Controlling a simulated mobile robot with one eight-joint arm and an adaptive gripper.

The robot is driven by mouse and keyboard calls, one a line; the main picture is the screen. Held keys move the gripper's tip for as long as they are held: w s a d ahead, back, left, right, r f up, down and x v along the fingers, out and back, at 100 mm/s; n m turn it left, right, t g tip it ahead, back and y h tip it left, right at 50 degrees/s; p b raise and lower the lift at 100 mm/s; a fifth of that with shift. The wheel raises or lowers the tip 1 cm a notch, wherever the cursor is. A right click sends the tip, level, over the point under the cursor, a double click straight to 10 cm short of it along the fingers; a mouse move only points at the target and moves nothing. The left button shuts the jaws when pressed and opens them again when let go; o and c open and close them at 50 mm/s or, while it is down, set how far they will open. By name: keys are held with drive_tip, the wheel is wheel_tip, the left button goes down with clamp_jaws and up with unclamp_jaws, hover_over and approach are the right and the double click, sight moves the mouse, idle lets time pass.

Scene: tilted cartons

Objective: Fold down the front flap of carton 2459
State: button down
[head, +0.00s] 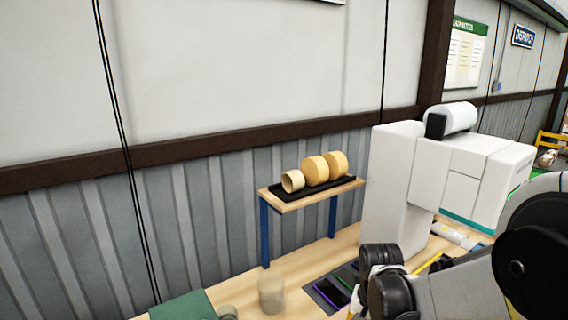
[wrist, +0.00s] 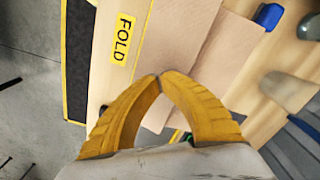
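My gripper (wrist: 158,76) shows in the wrist view with two curved yellow fingers. Their tips meet, and nothing shows held between them. Beyond the fingertips are brown cardboard panels (wrist: 182,35), probably part of a carton; no number is readable on them. I cannot tell which panel is the front flap. A yellow label reading FOLD (wrist: 122,38) lies on the pale wood-coloured surface to the left of the cardboard. I cannot tell whether the fingertips touch the cardboard. The head view shows neither the gripper's fingers nor a carton.
In the wrist view, a dark strip with yellow edging (wrist: 77,60) lies at left and a blue object (wrist: 268,15) at upper right. In the head view, a shelf (head: 312,194) bears tape rolls (head: 314,170), beside a white machine (head: 395,185) on the wooden bench.

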drive_tip(key=shift+f, duration=0.15)
drive_tip(key=shift+f+b, duration=2.25)
drive_tip(key=shift+f, duration=0.25)
drive_tip(key=shift+r+p, duration=2.6)
drive_tip(key=shift+r, duration=1)
